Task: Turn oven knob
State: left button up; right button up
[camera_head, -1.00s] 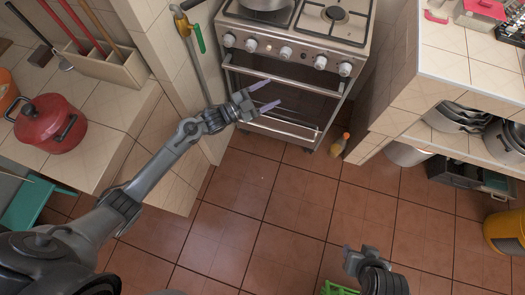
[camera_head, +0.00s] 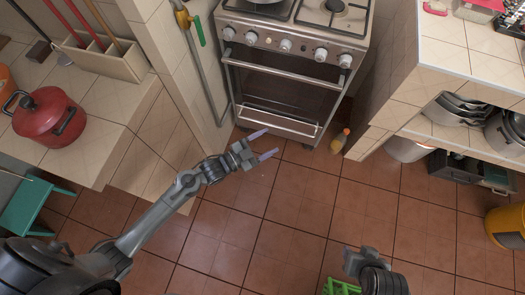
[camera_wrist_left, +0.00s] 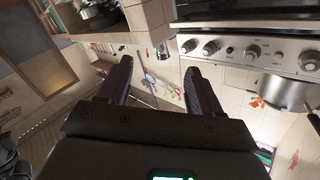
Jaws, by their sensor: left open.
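The steel stove (camera_head: 287,75) stands at the top middle, with a row of several knobs on its front panel, among them a left knob (camera_head: 228,33), a middle knob (camera_head: 285,44) and a right knob (camera_head: 345,60). My left gripper (camera_head: 264,144) is open and empty, below the lower oven edge in the head view and apart from the knobs. In the left wrist view, the knob row (camera_wrist_left: 252,52) shows at upper right, beyond the open fingers (camera_wrist_left: 160,80). My right gripper (camera_head: 365,262) is at the bottom; its jaws are unclear.
A tiled counter at left carries a red pot (camera_head: 48,117). A wall with a towel rail (camera_head: 205,70) flanks the stove on the left, a counter (camera_head: 455,45) on the right. A small bottle (camera_head: 340,141) stands on the floor by the stove. The middle tiled floor is clear.

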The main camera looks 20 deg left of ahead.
pick_arm(q)
jog(key=shift+s+d+f+n+y, duration=0.1)
jog(key=shift+s+f+n+y, duration=0.05)
jog(key=shift+s, duration=0.35)
jog(key=shift+s+d+f+n+y, duration=0.1)
jog(key=shift+s+n+y, duration=0.05)
jog(key=shift+s, duration=0.3)
grip_shut()
dwell(1.2)
